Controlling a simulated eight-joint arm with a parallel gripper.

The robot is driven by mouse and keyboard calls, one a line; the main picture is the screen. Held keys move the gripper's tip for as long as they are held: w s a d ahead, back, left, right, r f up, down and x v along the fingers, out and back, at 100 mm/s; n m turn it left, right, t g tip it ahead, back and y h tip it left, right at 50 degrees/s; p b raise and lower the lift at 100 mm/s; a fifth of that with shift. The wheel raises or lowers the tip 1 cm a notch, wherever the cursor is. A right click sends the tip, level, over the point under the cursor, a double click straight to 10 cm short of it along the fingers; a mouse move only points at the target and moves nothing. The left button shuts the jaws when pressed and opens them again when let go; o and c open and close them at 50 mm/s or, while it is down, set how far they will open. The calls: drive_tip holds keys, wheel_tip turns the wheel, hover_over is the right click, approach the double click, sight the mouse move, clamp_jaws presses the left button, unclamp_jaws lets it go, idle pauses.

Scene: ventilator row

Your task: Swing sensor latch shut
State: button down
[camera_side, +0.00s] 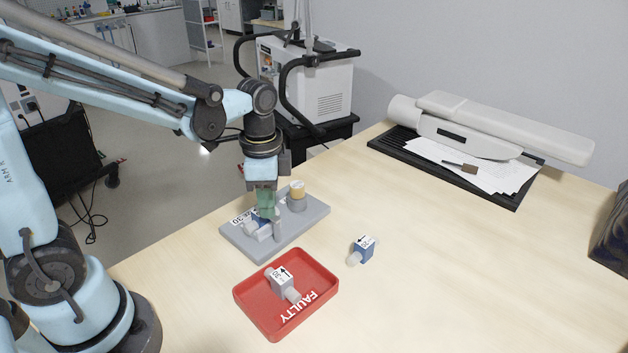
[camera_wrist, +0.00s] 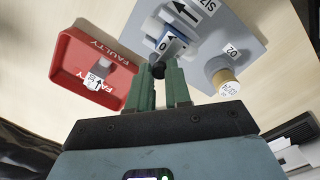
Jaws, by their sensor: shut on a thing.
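The grey base plate (camera_side: 300,232) lies on the table and also shows in the wrist view (camera_wrist: 246,22). A blue-and-white sensor with an arrow label sits on it; in the wrist view this sensor (camera_wrist: 171,43) is just beyond my fingertips. My gripper (camera_side: 266,214) is low over the plate with its green fingers pointing down. In the wrist view my gripper (camera_wrist: 160,70) is shut on a small black knob (camera_wrist: 158,71) beside the sensor, seemingly the latch's handle. The rest of the latch is mostly hidden, so its angle cannot be told.
A red FAULTY tray (camera_side: 244,298) holds a grey-white sensor (camera_side: 282,283). A loose blue sensor (camera_side: 363,250) lies right of the plate. A gold-capped cylinder (camera_side: 297,194) stands on the plate near my gripper. The table's right side is mostly clear.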

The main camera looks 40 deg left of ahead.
drive_tip(key=shift+w, duration=0.1)
idle(0.3)
drive_tip(key=c, duration=1.1)
unclamp_jaws()
drive_tip(key=shift+o, duration=0.2)
wheel_tip(320, 180, up, 12)
drive_tip(key=s+f+n+t, duration=0.3)
drive_tip(key=f+n+t, duration=0.3)
drive_tip(key=n+t, duration=0.1)
drive_tip(key=shift+s+f+n, duration=0.3)
drive_tip(key=shift+s+n, duration=0.1)
drive_tip(key=shift+n, duration=0.4)
